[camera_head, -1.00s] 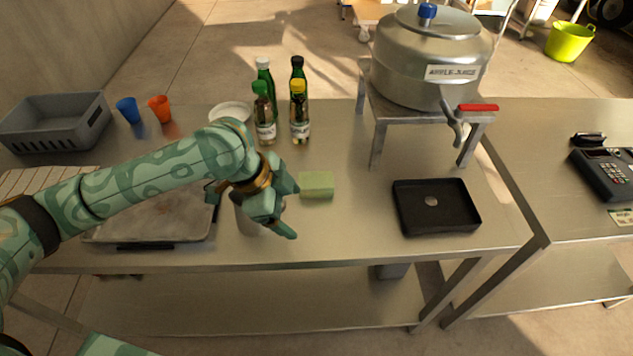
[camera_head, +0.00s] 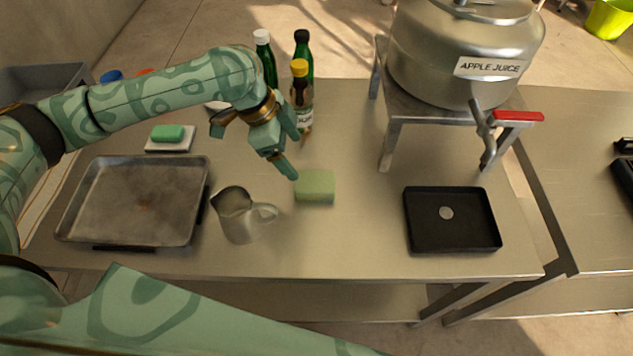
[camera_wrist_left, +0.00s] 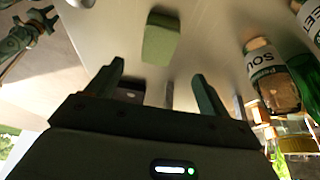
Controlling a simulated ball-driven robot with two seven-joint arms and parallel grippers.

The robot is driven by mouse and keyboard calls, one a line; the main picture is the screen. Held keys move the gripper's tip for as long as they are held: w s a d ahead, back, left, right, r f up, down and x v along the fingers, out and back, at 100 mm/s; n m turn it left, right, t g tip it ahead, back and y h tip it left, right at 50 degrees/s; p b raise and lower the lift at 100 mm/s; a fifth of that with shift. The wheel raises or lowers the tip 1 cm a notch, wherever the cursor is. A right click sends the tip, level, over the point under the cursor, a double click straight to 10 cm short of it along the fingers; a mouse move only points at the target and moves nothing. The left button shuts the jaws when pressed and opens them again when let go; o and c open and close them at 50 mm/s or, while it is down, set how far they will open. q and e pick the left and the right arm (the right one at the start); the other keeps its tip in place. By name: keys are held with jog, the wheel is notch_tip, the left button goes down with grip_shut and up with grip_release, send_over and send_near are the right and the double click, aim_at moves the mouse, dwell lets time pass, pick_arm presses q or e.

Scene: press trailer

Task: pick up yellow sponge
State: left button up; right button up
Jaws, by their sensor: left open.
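The sponge (camera_head: 315,187) is a pale yellow-green block lying flat on the steel table, right of the metal pitcher (camera_head: 236,218). My left gripper (camera_head: 294,155) is above the table just left of and behind the sponge, apart from it. In the left wrist view the sponge (camera_wrist_left: 160,40) lies beyond the open, empty fingers (camera_wrist_left: 158,72), roughly in line with the space between them. A green arm link of mine crosses the bottom of the head view. A small green part at the top left of the wrist view may be my right gripper; its fingers are unclear.
Several bottles (camera_head: 302,97) stand close behind the left gripper. A black tray (camera_head: 452,240) lies to the right, below a steel pot (camera_head: 465,45) on a stand. A metal tray (camera_head: 135,200) and a green bar on a white dish (camera_head: 170,146) are left. Table between sponge and black tray is clear.

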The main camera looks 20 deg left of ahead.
aim_at(313, 181)
pick_arm(q)
jog(key=b+x, duration=0.1)
jog(key=x, duration=0.5)
jog(key=shift+w, duration=0.15)
jog(key=shift+d+f+b, duration=0.1)
jog(key=shift+f+b, duration=0.2)
jog(key=shift+f, duration=0.05)
jog(key=b+x, duration=0.2)
jog(key=x, duration=0.2)
jog(key=shift+d+f, duration=0.3)
jog(key=shift+d, duration=0.05)
jog(key=shift+f, duration=0.15)
jog(key=shift+f+p, duration=0.15)
jog(key=shift+p, duration=0.25)
jog(key=c, duration=1.1)
